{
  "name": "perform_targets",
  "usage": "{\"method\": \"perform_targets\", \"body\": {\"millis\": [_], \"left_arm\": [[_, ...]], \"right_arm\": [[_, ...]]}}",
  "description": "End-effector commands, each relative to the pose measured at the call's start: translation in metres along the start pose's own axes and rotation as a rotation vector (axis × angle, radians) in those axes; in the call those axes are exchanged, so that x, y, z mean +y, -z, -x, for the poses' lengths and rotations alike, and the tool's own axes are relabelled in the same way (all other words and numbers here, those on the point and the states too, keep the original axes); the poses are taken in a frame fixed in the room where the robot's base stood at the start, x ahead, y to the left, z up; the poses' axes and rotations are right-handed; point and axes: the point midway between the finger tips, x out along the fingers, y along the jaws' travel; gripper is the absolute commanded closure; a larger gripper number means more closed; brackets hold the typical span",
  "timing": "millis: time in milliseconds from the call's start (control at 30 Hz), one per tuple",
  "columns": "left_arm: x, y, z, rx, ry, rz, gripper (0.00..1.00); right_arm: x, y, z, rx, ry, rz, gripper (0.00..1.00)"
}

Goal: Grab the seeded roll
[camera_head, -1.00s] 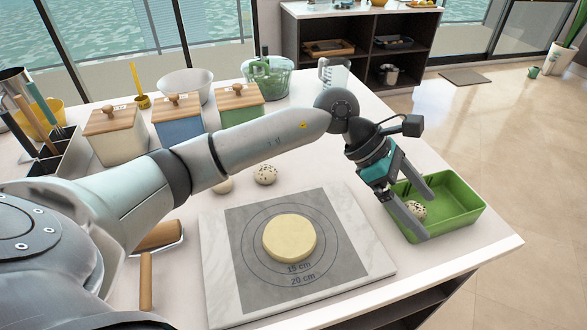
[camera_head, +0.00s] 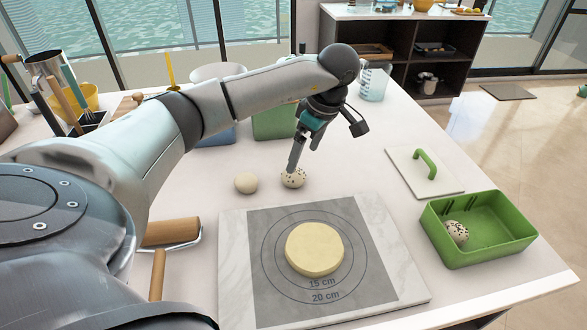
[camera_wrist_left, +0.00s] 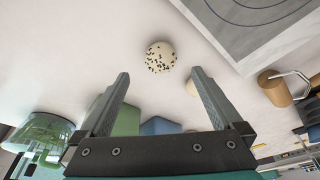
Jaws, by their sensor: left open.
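A seeded roll (camera_head: 294,179), pale with dark specks, lies on the white counter behind the marble board. It also shows in the left wrist view (camera_wrist_left: 160,57), just beyond the fingertips and centred between them. My left gripper (camera_head: 294,163) is open and empty, pointing down close above this roll. Its two spread fingers show in the left wrist view (camera_wrist_left: 160,76). A second seeded roll (camera_head: 457,232) lies inside the green tray (camera_head: 490,250). A plain roll (camera_head: 246,183) sits left of the seeded one. My right gripper is not in view.
A marble board (camera_head: 405,285) with a dough disc (camera_head: 314,249) lies in front of the roll. A rolling pin (camera_head: 172,231) is at the left. A white lid with a green handle (camera_head: 427,165) lies at the right. Canisters stand behind my left arm.

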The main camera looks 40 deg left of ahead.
Motion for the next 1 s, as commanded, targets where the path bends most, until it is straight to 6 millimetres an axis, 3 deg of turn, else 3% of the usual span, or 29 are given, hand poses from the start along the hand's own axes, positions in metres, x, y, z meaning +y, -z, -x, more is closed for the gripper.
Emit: {"method": "perform_targets", "body": {"millis": [100,367,633,933,1000], "left_arm": [[-0.001,0.000,-0.020,-0.002,0.002,0.001,0.00],[-0.001,0.000,-0.039,-0.002,0.002,0.000,0.00],[-0.002,0.002,-0.077,-0.003,0.001,0.000,0.00],[-0.001,0.002,-0.082,-0.003,-0.002,0.000,0.00],[-0.001,0.002,-0.082,-0.003,-0.002,0.000,0.06]], "right_arm": [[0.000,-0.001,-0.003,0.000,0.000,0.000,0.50],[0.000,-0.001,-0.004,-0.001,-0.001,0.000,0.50],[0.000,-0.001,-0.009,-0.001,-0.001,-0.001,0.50],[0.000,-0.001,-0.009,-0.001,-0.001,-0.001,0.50],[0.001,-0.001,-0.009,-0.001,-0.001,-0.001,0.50]]}}
